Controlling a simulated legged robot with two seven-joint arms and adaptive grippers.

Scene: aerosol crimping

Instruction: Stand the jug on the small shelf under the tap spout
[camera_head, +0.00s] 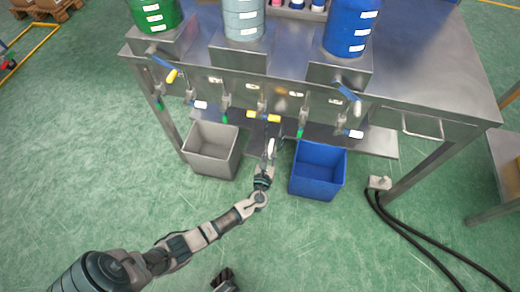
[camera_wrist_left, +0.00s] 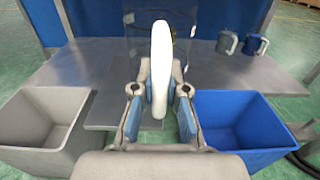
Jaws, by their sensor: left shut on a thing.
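The jug is see-through with a white handle. My left gripper (camera_head: 269,158) is shut on the jug's handle, which shows upright between the fingers in the wrist view (camera_wrist_left: 160,65). The clear body (camera_wrist_left: 140,50) stands beyond the fingers, in front of the grey shelf (camera_wrist_left: 225,75). In the head view the jug (camera_head: 271,147) is just below the middle tap (camera_head: 264,117), between the two bins. I cannot tell whether its base touches the shelf. A dark piece at the bottom edge seems to be my right gripper (camera_head: 225,279); its jaws are unclear.
A grey bin (camera_head: 211,149) stands left of the jug and a blue bin (camera_head: 317,170) right of it. A grey mug (camera_wrist_left: 227,42) and a blue mug (camera_wrist_left: 255,44) sit on the shelf at right. Black cables (camera_head: 420,244) lie on the floor at right.

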